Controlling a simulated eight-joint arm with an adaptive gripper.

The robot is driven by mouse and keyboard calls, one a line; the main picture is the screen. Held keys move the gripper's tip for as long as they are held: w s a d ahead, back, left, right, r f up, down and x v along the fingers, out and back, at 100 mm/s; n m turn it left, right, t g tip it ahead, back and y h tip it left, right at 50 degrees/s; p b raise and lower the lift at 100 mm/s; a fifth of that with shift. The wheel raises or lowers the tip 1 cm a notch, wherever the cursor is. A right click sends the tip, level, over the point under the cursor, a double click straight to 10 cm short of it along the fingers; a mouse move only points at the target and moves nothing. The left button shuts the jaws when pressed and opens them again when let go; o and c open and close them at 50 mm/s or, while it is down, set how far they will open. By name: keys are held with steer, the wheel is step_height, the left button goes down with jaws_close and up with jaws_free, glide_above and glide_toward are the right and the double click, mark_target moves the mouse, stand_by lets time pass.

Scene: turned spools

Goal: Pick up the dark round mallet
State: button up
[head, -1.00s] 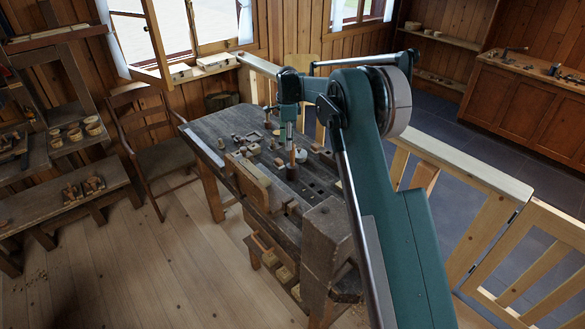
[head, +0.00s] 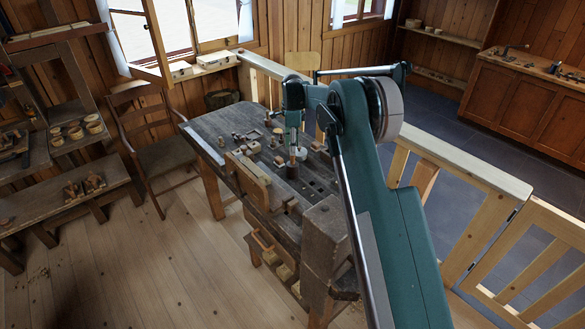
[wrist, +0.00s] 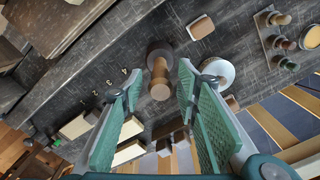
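The dark round mallet stands head down on the workbench, its dark head (head: 292,172) below my gripper (head: 294,149). In the wrist view the dark head (wrist: 158,50) is beyond the fingertips, and the light brown handle (wrist: 160,80) points up toward the camera. My gripper (wrist: 159,71) is open, with one green finger on each side of the handle. Gaps show between the handle and both fingers, so it holds nothing. How far the handle reaches between the fingers is hard to tell.
A pale round piece (wrist: 219,72) stands close by the right finger. The workbench (head: 222,122) carries several other small wooden parts. A wooden fence (head: 470,170) stands to its right.

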mark_target(292, 160)
steer(key=shift+f, duration=0.4)
steer(key=shift+f, duration=0.1)
steer(key=shift+f+p, duration=0.3)
steer(key=shift+f, duration=2.2)
jaws_close()
